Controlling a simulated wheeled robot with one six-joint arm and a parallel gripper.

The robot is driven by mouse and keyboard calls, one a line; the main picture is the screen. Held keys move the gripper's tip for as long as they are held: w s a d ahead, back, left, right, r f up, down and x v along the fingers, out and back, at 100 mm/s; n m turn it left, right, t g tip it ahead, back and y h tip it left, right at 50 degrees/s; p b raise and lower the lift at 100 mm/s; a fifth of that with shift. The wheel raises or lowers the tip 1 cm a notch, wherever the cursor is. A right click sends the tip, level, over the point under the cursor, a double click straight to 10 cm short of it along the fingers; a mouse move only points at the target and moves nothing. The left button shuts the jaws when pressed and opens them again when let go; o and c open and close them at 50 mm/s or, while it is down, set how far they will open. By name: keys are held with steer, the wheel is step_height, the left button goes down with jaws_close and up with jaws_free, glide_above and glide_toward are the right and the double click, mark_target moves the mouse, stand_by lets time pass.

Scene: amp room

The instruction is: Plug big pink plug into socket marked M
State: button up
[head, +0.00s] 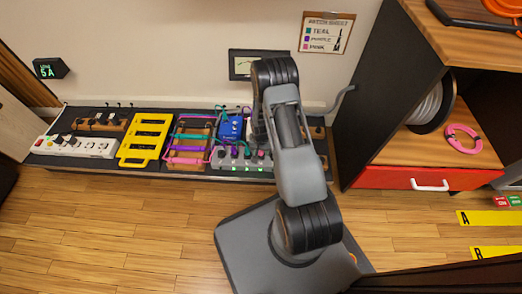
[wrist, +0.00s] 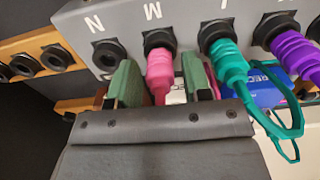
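In the wrist view, the pink plug (wrist: 160,70) sits at the socket marked M (wrist: 159,40), its front end against the black ring. It appears to be in the socket, though the depth cannot be seen. My gripper (wrist: 158,82) has its two green fingertips on either side of the plug, with a visible gap on each side. It is open around the plug and not touching it. The grey socket box (head: 238,163) shows in the head view, where my arm hides the gripper.
A teal plug (wrist: 224,60) and a purple plug (wrist: 293,52) stand in sockets to the right. The socket marked N (wrist: 108,53) is empty. A blue box (head: 231,127), a yellow rack (head: 146,139) and a white power strip (head: 75,147) share the bench.

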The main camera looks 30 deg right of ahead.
steer(key=shift+o, duration=0.9)
step_height(320, 180, up, 14)
steer(key=p, duration=0.5)
steer(key=shift+p, duration=0.4)
steer(key=shift+f, duration=0.1)
